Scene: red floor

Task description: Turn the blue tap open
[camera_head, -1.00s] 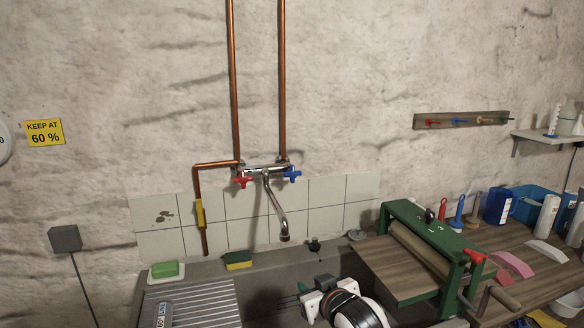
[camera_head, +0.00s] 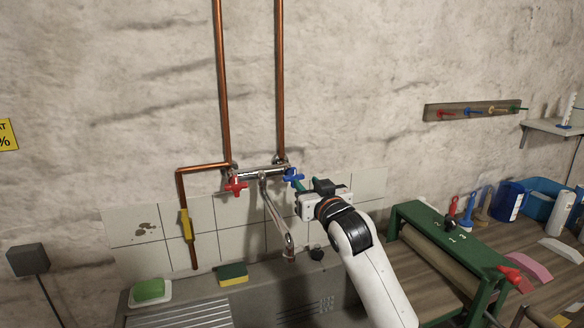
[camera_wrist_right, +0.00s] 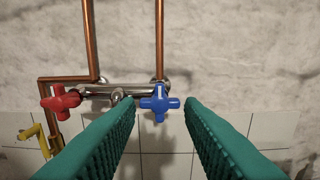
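The blue tap (camera_head: 293,175) is a cross-shaped handle on the right end of a chrome wall mixer (camera_head: 260,172). In the right wrist view the blue tap (camera_wrist_right: 160,104) lies ahead, centred in the gap between two green ribbed fingers. My right gripper (camera_head: 300,187) is at the blue tap in the head view, its fingers mostly hidden by its body. The wrist view shows the right gripper (camera_wrist_right: 160,110) open, with clear gaps to the handle on both sides. Whether the fingertips reach past the handle is hard to tell. My left gripper is out of view.
A red tap (camera_head: 236,186) sits at the mixer's left end. The chrome spout (camera_head: 277,222) hangs below, left of my right arm. Copper pipes (camera_head: 280,80) run up the wall. A green press (camera_head: 450,250) stands on the bench to the right.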

